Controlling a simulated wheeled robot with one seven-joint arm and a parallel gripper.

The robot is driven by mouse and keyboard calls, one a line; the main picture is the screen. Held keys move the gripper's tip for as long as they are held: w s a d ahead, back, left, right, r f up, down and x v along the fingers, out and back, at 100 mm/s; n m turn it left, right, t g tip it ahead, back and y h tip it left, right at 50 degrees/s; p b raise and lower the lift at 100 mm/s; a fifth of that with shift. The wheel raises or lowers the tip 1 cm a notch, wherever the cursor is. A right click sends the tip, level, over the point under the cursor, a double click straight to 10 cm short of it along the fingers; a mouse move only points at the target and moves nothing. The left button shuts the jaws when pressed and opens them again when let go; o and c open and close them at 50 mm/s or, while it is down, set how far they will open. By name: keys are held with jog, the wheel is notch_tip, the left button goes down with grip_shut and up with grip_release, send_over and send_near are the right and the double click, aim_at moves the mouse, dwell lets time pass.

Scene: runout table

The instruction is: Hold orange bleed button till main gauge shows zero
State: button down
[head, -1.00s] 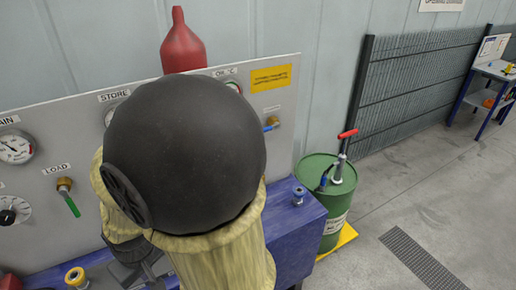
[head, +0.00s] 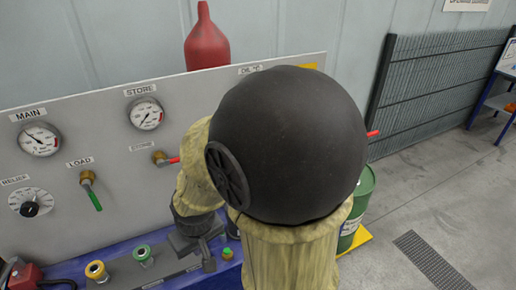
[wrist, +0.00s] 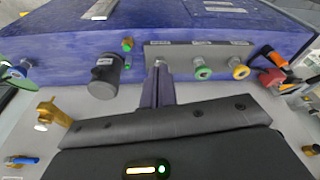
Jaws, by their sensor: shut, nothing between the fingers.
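The main gauge (head: 40,140), a white dial under a MAIN label, is on the grey panel at the left of the head view. Its needle points to the upper left, off to one side; the numbers are too small to read. My gripper (wrist: 159,66) is shut and empty, its tips at the left end of the grey button plate (wrist: 184,52) in the wrist view. The tips cover whatever is at that end, and no orange button shows clearly there. Beside them are a green-ringed button (wrist: 203,72) and a yellow-ringed button (wrist: 240,70). I cannot tell whether the tips touch anything.
A dark cylinder (wrist: 104,78) and a small green-and-orange fitting (wrist: 127,44) stand left of my fingers. A red part with an orange lever (wrist: 273,76) is at the right. The store gauge (head: 146,114) and load valve (head: 90,190) are on the panel. A green drum (head: 358,205) stands beyond my arm.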

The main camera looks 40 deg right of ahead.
jog(key=w+d+f+m+t+h+p, duration=0.1)
jog(key=w+d+f+m+t, duration=0.15)
jog(key=w+d+m, duration=0.45)
jog(key=w+d+f+m+t, duration=0.15)
jog(key=w+d+t, duration=0.25)
jog(key=d, duration=0.6)
jog(key=s+d+r+m+t+h, duration=0.1)
jog(key=s+d+r+m+t, duration=0.1)
jog(key=d+m+t, duration=0.2)
jog(key=s+d+r+m+t+h, duration=0.2)
jog(key=d+r+m+t, duration=0.1)
jog(key=d+m, duration=0.5)
jog(key=shift+s+d+r+t+p, duration=0.15)
jog(key=shift+s+d+t+p, duration=0.15)
jog(key=shift+d+t, duration=0.35)
jog(key=shift+w, duration=0.1)
jog(key=p+x, duration=0.7)
jog(key=x, duration=0.7)
